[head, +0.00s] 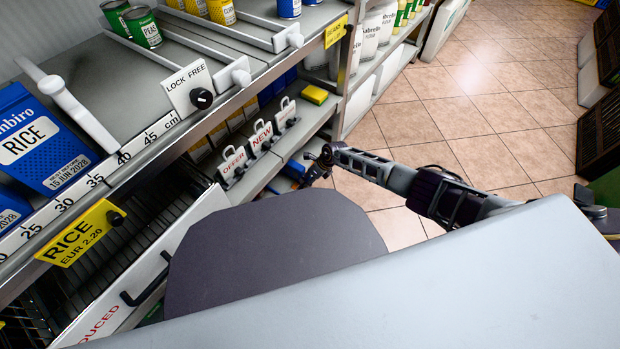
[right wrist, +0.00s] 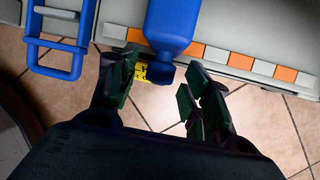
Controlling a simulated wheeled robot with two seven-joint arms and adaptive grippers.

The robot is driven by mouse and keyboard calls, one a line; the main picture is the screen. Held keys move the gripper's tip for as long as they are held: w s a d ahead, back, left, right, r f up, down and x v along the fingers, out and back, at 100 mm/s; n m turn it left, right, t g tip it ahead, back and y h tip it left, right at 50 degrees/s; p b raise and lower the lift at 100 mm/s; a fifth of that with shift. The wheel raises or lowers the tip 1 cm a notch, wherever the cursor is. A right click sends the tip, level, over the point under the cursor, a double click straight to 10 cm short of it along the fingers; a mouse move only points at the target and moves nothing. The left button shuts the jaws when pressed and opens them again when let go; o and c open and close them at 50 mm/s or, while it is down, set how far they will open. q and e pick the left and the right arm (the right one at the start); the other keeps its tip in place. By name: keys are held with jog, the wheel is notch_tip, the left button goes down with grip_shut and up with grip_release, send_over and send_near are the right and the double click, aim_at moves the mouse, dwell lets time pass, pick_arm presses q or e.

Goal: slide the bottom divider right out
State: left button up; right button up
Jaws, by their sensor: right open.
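A blue bar with a rounded knob end (right wrist: 172,38), seemingly the bottom divider, juts over the striped shelf edge in the right wrist view. In the head view a blue piece (head: 294,170) shows at the low shelf, partly hidden. My right gripper (head: 312,168) is beside that low shelf. In the right wrist view its fingers (right wrist: 162,80) are open, one on each side of the knob end. I cannot tell whether they touch it. My left gripper is not in view.
A blue loop handle (right wrist: 60,38) is left of the knob. Above are a shelf with grey dividers (head: 70,98), a rice box (head: 45,140) and cans (head: 142,27). White tags (head: 262,138) stand on the middle shelf. The tiled floor (head: 465,115) is open at right.

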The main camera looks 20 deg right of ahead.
jog(key=shift+w+a+f, duration=0.1)
jog(key=shift+f, duration=0.15)
grip_shut()
dwell(0.4)
